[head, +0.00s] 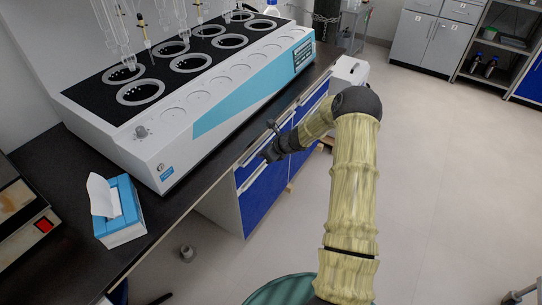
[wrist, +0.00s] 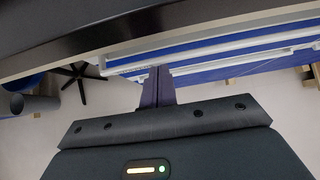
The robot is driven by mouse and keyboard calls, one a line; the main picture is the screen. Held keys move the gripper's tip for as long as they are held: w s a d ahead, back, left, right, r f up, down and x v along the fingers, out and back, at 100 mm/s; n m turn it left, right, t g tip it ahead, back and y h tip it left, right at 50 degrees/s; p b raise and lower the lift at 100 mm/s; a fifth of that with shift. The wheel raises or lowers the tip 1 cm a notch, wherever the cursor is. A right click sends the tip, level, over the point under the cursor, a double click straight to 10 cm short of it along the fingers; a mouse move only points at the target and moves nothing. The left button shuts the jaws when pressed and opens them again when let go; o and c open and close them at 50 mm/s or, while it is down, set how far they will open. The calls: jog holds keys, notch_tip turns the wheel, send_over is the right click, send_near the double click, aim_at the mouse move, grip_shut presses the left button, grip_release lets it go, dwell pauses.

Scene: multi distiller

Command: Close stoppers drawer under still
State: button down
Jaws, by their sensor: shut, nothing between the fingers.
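The still (head: 215,95) is a long white and light-blue unit with a black top and round wells, standing on the dark counter. Under it are blue drawer fronts (head: 262,200) with pale handles. In the wrist view, blue fronts (wrist: 215,68) and pale rails run across the upper right. I cannot tell which front is the stoppers drawer, nor how far any drawer stands out. My gripper (head: 266,154) is shut and empty, close to the drawer fronts just below the counter edge. Its fingers (wrist: 158,82) overlap a pale rail in the wrist view; contact is unclear.
The dark counter edge (wrist: 130,28) runs across the top of the wrist view. A blue and white tissue box (head: 119,212) stands on the counter at left. A teal round seat (head: 283,290) is at the bottom of the head view. Open floor (head: 440,170) lies to the right.

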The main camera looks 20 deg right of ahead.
jog(key=shift+w+a+r, duration=0.3)
jog(key=shift+w+a, duration=0.05)
jog(key=shift+a, duration=0.15)
jog(key=shift+d, duration=0.1)
jog(key=s+d+r, duration=0.6)
jog(key=s+d, duration=0.2)
jog(key=s, duration=0.1)
jog(key=shift+s+r, duration=0.2)
dwell(0.3)
